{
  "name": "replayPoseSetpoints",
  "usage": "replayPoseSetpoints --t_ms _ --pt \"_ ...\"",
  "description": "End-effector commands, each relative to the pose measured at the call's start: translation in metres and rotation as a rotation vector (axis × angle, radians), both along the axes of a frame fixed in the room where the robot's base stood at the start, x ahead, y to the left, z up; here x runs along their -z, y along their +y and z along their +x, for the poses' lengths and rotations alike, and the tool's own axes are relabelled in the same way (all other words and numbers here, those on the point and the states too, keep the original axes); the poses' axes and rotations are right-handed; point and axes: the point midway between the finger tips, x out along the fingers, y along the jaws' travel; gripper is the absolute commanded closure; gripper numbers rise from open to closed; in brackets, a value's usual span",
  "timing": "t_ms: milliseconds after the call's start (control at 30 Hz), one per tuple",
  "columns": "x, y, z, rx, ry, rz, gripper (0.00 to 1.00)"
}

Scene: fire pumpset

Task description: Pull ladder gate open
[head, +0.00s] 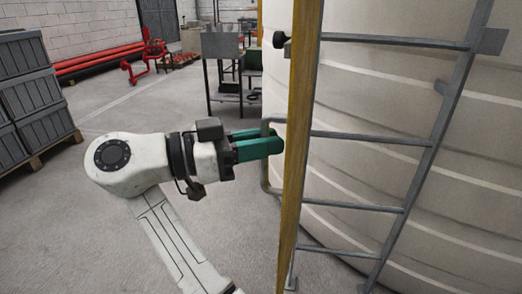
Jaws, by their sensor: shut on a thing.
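The ladder gate (299,130) shows as a tall yellow upright, seen nearly edge-on, in front of the grey ladder (425,165). A grey bar handle (265,176) stands out from the left side of the gate. My gripper (276,142) has green fingers and reaches in from the left. It is shut on the upper part of this handle, close beside the yellow upright. The fingertips are partly hidden against the upright, so the exact contact is hard to see. A dark knob (281,39) sits high on the upright.
A large cream ribbed tank (400,100) stands close behind the ladder. Stacked grey crates (35,85) stand on a pallet at the left. A metal table (224,75), red pipes (95,62) and red fittings (148,60) are at the back. The concrete floor (110,230) around my arm is clear.

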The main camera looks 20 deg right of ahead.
Motion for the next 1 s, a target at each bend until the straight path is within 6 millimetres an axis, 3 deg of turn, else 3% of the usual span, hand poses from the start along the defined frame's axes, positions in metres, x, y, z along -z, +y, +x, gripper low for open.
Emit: replayPoseSetpoints --t_ms 533,567,700,1000 --pt "-0.0005 -0.0054 0.003 0.028 0.003 0.004 1.0" --pt "-0.0005 -0.0055 0.003 0.028 0.003 0.004 0.8" --pt "-0.0004 -0.0047 0.0027 0.028 0.002 0.003 0.67" --pt "0.0 -0.0017 0.0019 0.027 0.002 0.002 0.66"
